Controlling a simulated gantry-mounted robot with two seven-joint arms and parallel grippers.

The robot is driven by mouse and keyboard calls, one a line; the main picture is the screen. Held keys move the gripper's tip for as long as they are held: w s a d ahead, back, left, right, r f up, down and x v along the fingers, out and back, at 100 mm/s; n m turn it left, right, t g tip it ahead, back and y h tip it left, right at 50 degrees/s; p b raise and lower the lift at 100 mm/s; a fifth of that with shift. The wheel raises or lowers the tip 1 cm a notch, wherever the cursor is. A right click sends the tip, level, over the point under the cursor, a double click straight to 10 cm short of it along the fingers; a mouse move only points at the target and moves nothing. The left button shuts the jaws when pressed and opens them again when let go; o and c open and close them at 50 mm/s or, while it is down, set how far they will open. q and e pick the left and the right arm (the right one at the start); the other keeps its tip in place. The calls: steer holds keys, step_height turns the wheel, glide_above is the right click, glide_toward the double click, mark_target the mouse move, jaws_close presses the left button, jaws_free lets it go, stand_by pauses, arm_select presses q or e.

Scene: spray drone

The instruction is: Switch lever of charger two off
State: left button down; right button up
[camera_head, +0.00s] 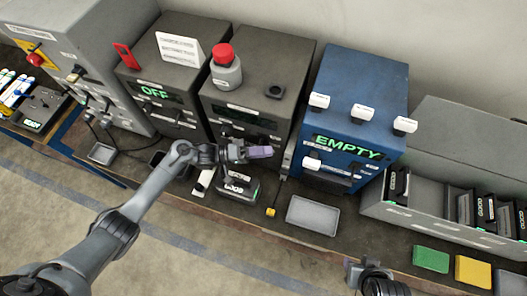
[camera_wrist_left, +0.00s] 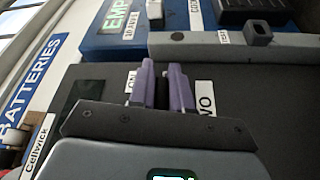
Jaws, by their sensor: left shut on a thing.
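Charger two (camera_head: 262,72) is the dark box in the middle of the bench, second from the left among the dark chargers. My left gripper (camera_head: 262,152) is at its front, near the right edge. In the left wrist view the purple fingers (camera_wrist_left: 163,88) are close together in front of charger two's label, which partly reads "WO". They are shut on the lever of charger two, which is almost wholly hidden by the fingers. Charger two's display is dim. My right gripper (camera_head: 370,275) is at the bottom edge, partly cut off, and its jaws cannot be made out.
Charger one (camera_head: 150,95) reads OFF. A blue station (camera_head: 365,80) reads EMPTY. A red-capped bottle (camera_head: 226,72) stands on charger two. A "GOOD" battery (camera_head: 238,190) is below my left gripper. A grey tray (camera_head: 313,215) and a yellow-tipped piece (camera_head: 271,211) are at right.

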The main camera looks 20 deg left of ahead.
arm_select(q)
steer(key=shift+f, duration=0.25)
steer(key=c, duration=1.1)
jaws_free()
steer(key=shift+c, duration=0.2)
steer(key=shift+r, duration=0.1)
steer(key=shift+a, duration=0.1)
steer(key=b+v, duration=0.1)
steer(key=v, duration=0.9)
steer(key=shift+s+a+b, duration=0.2)
steer(key=shift+a+b, duration=0.1)
steer(key=shift+a, duration=0.05)
